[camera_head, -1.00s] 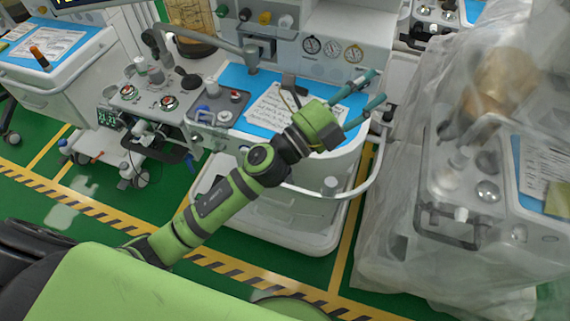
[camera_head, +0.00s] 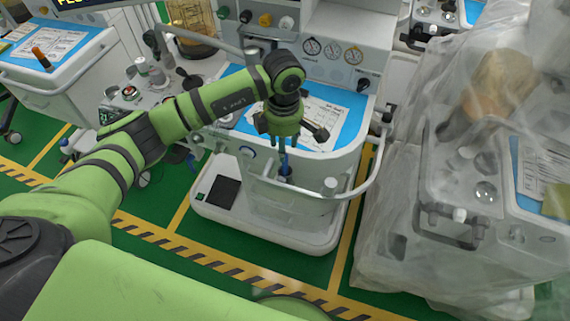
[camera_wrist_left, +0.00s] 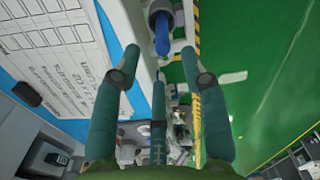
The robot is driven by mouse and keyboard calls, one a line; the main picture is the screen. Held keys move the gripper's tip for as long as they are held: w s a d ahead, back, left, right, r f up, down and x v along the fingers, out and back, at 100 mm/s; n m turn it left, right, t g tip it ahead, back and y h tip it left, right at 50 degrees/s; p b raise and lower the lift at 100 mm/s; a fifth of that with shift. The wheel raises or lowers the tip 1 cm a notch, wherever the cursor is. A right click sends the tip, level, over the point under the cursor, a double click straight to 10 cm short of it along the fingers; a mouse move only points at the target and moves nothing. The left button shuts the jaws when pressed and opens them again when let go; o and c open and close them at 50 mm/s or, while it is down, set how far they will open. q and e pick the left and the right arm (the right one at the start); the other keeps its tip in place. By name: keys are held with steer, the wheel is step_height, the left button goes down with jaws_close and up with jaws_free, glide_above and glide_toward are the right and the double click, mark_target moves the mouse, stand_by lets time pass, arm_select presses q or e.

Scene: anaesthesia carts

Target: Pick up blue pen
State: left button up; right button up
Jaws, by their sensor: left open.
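A blue pen (camera_head: 285,164) shows at the front edge of the middle cart, just below my left gripper (camera_head: 279,147). In the left wrist view the blue pen (camera_wrist_left: 162,38) sticks out of a small round grey holder (camera_wrist_left: 160,14). My left gripper points down and its fingers (camera_wrist_left: 159,52) are apart. The pen shows between and beyond the fingertips, and I see no contact. My right gripper is out of view.
The cart's blue top (camera_head: 351,125) carries printed sheets (camera_head: 318,108). A white rail (camera_head: 362,184) curves around its front. A plastic-draped machine (camera_head: 470,180) stands at the right, and another cart (camera_head: 60,75) at the far left. Green floor lies in front.

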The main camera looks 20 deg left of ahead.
arm_select(q)
steer(key=p, duration=0.2)
glide_above(285, 176)
steer(key=f, duration=0.4)
steer(key=shift+w+a+f, duration=0.15)
steer(key=shift+w+f, duration=0.1)
steer(key=shift+w, duration=0.1)
steer(key=shift+f, duration=0.65)
jaws_close()
